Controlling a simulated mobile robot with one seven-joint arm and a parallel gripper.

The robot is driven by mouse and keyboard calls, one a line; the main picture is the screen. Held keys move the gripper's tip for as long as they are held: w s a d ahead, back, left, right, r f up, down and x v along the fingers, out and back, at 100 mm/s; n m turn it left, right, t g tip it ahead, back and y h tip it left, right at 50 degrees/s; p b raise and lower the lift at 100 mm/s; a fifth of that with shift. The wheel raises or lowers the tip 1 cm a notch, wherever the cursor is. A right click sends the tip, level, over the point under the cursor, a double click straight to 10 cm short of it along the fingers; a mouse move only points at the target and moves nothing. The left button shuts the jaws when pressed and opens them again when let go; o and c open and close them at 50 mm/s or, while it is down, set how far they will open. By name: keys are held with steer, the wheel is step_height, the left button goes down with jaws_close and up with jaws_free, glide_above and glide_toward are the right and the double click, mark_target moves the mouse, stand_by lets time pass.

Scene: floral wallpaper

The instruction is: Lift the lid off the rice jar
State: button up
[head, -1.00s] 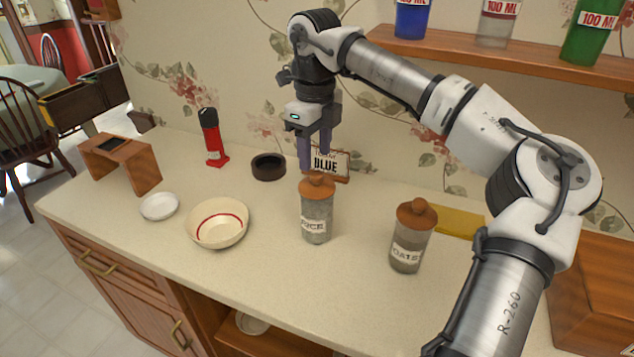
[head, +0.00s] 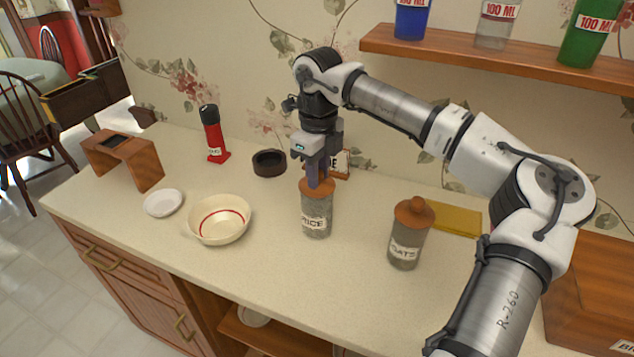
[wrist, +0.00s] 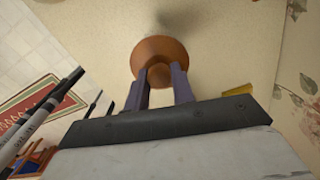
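The rice jar (head: 316,221) is a glass cylinder labelled RICE, standing upright on the counter. Its brown wooden lid (head: 318,189) is seated on top. The lid also shows in the wrist view (wrist: 160,47), with its round knob toward the camera. My gripper (head: 318,182) is directly above the jar, pointing down, with its fingertips low at the lid's knob. In the wrist view my gripper (wrist: 160,78) has its two fingers apart, one on each side of the knob. I cannot see clear contact. The fingers partly hide the knob in the head view.
An oats jar (head: 408,246) with a similar lid stands to the right. A cream bowl (head: 219,222) and a white dish (head: 163,203) are to the left. A dark round container (head: 269,163) and a small sign (head: 342,163) stand behind. Counter in front is clear.

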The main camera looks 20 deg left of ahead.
steer(key=shift+c, duration=1.1)
steer(key=shift+r, duration=0.1)
step_height(320, 180, up, 21)
steer(key=b, duration=0.1)
steer(key=shift+f, duration=0.2)
steer(key=shift+r+p, duration=1.65)
steer(key=shift+p, duration=0.35)
